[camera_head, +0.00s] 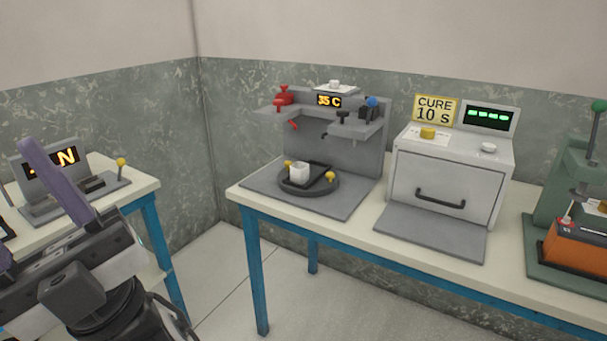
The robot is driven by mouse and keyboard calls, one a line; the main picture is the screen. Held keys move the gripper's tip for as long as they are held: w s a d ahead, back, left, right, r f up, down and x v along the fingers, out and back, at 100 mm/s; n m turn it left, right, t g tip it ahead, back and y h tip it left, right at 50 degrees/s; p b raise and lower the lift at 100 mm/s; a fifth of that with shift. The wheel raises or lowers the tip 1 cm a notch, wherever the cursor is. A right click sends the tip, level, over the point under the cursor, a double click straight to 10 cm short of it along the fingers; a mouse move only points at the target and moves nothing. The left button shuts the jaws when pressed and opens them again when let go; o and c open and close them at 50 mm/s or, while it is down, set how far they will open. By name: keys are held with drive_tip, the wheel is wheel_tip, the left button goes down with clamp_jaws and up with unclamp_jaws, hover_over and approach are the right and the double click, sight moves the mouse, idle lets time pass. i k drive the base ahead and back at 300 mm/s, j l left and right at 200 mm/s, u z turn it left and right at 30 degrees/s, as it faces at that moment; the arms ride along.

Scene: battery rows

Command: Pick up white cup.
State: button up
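A small white cup (299,173) stands upright on a dark round turntable (312,187) at the front of a grey station on the middle table. My gripper (18,200) is at the lower left, well apart from the cup and in front of the left table. One long purple finger shows in full, and only a bit of the other shows at the left edge. The fingers are spread, with nothing seen between them.
The grey station (360,150) has red and dark handles overhanging the turntable, and a "35 C" display. Right of it stands a white oven (440,180) marked "CURE 10 S", then a green press (570,185) with an orange block (580,250). Bare floor (225,275) separates the tables.

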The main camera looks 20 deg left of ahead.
sight(298, 171)
drive_tip(key=i+u, duration=0.25)
drive_tip(key=i, duration=1.3)
